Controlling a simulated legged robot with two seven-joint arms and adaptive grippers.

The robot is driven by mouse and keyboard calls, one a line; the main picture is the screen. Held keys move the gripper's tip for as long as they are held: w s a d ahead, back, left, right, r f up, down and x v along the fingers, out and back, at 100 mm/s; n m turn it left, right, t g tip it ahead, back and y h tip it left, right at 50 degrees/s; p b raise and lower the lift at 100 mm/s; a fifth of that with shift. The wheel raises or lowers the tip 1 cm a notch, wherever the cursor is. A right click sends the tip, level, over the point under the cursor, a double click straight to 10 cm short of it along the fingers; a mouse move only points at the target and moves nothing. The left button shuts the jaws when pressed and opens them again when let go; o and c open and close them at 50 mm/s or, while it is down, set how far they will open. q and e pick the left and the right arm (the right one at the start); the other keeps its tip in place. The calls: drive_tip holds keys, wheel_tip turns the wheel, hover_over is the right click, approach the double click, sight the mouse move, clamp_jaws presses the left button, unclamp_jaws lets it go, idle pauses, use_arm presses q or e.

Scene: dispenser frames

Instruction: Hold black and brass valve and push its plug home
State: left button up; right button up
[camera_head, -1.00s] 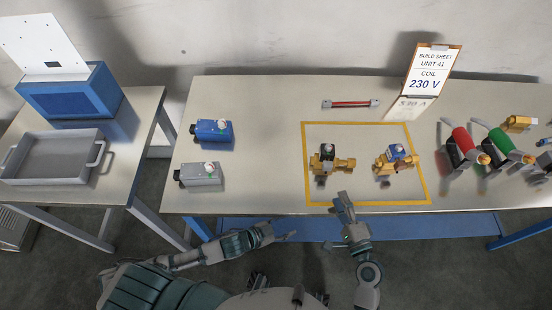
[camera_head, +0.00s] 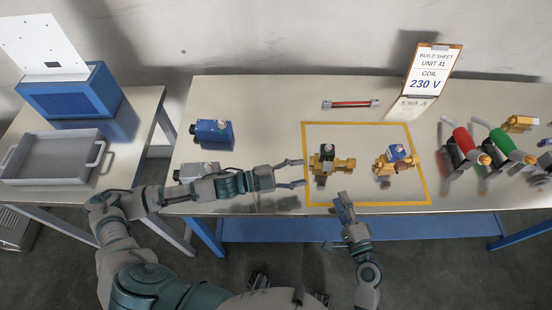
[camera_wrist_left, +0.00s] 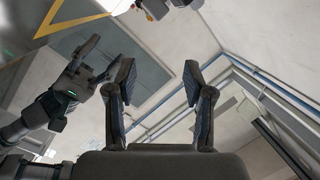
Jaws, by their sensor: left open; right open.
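The black and brass valve (camera_head: 324,162) stands inside the yellow outline on the bench, left of a second brass valve with a blue top (camera_head: 396,160). My left gripper (camera_head: 303,173) is open and empty, just left of the black and brass valve and apart from it. In the left wrist view its two open fingers (camera_wrist_left: 158,80) have nothing between them. My right gripper (camera_head: 342,203) is at the bench's front edge, below the black and brass valve, open and empty; it also shows in the left wrist view (camera_wrist_left: 88,65). The valve's plug is too small to make out surely.
A blue box (camera_head: 212,131) and a grey box (camera_head: 197,170) lie left of the outline, the grey one partly behind my left arm. A red bar (camera_head: 350,104) and a clipboard reading 230 V (camera_head: 433,72) are behind. Red and green-handled tools (camera_head: 464,143) stand at right.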

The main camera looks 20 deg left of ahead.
sight(325, 147)
drive_tip(key=shift+s, duration=0.1)
use_arm(q)
drive_tip(key=w+a+n+t, duration=0.1)
drive_tip(key=w+a+n, duration=0.2)
drive_tip(key=a+n, duration=0.55)
use_arm(e)
drive_tip(key=shift+a, duration=0.2)
use_arm(q)
drive_tip(key=shift+n, duration=0.65)
drive_tip(key=x, duration=1.8)
drive_tip(key=shift+s+d+f, duration=0.1)
drive_tip(key=shift+s+d, duration=0.1)
drive_tip(key=shift+s, duration=0.15)
use_arm(e)
drive_tip(key=shift+d, duration=0.15)
use_arm(q)
drive_tip(key=shift+c, duration=0.2)
clamp_jaws()
